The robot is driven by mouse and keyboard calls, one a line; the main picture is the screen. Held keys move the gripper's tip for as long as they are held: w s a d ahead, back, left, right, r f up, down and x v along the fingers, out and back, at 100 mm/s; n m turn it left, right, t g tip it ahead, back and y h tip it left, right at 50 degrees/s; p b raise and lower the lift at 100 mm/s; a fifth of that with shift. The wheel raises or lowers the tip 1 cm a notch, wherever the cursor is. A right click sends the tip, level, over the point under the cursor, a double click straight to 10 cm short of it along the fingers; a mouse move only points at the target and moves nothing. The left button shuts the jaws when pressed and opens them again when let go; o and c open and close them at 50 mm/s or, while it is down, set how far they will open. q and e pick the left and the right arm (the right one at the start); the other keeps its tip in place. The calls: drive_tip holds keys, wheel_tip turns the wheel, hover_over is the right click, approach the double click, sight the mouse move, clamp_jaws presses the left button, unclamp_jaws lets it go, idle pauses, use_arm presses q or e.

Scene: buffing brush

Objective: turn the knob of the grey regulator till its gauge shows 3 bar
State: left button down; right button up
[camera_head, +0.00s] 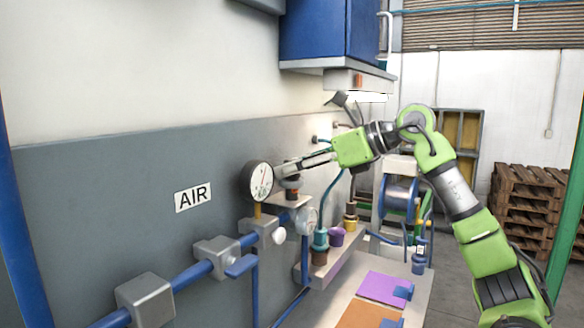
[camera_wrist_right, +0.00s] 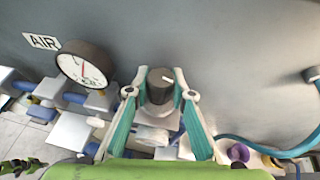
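The grey regulator (camera_head: 288,199) sits on the blue air pipe by the wall, partly hidden by my right gripper. Its dark grey knob (camera_wrist_right: 160,85) bears a white mark in the right wrist view. My right gripper (camera_head: 292,168) has its fingers on both sides of the knob, and the pads appear to touch it. A large round gauge (camera_head: 258,181) stands left of the knob and also shows in the wrist view (camera_wrist_right: 84,65). Its needle points upward, but its numbers are too small to read. My left gripper is out of view.
An AIR sign (camera_head: 193,197) is on the wall. Grey blocks (camera_head: 147,300) sit along the pipe at the left. A blue cabinet (camera_head: 325,35) hangs above.

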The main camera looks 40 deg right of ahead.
drive_tip(key=c, duration=0.3)
drive_tip(key=shift+h, duration=0.3)
drive_tip(key=shift+m+t+h, duration=0.3)
drive_tip(key=shift+m+h, duration=0.6)
drive_tip(key=shift+r+m+h+p, duration=0.15)
drive_tip(key=shift+m+h+p, duration=0.35)
drive_tip(key=shift+m+h, duration=0.35)
drive_tip(key=m+h+p, duration=0.3)
drive_tip(key=h+p, duration=0.1)
drive_tip(key=shift+a+r+m+p, duration=0.1)
drive_tip(key=shift+r+m+p, duration=0.05)
drive_tip(key=shift+m+p, duration=0.2)
drive_tip(key=shift+m+h+p, duration=0.6)
drive_tip(key=shift+h+p, duration=0.25)
drive_tip(key=shift+p, duration=0.05)
drive_tip(key=shift+f, duration=0.25)
